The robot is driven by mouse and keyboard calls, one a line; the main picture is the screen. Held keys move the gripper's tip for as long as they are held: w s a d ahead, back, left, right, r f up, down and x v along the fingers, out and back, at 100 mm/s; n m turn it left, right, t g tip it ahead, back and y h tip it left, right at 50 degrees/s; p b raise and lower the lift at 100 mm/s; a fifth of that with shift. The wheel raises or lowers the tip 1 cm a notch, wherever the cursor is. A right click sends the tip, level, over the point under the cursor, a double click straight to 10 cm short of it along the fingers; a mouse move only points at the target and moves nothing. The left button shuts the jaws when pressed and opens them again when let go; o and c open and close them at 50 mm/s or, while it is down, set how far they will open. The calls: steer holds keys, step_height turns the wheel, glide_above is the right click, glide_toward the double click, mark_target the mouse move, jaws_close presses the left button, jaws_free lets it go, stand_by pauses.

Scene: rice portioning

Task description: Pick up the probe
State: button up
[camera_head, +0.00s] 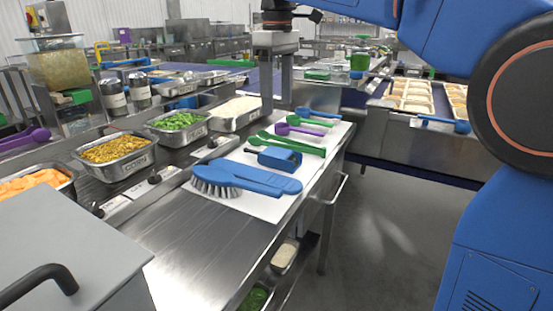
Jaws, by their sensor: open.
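The probe (281,159) appears to be the small blue device with a thin dark tip pointing left. It lies on a white sheet (262,208) on the steel counter, between a blue brush and green utensils. My gripper (277,106) hangs with its fingers pointing down, above and beyond the probe in the picture. Its two grey fingers are apart, with nothing visible between them. The gripper is not touching the probe. Its exact height above the counter is hard to tell.
A blue brush (246,178) lies in front of the probe. Green tongs (290,144) and a purple scoop (298,129) lie behind it. Steel pans, including corn (117,169) and peas (178,137), line the left side. A grey lid (70,250) fills the near left.

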glide_above(277, 152)
steer(key=f, duration=0.8)
steer(key=shift+s, duration=0.35)
steer(key=shift+w+f, duration=0.2)
steer(key=shift+f, duration=1.15)
steer(key=shift+w+f, duration=0.15)
steer(key=shift+f, duration=1.15)
steer(key=c, duration=1.1)
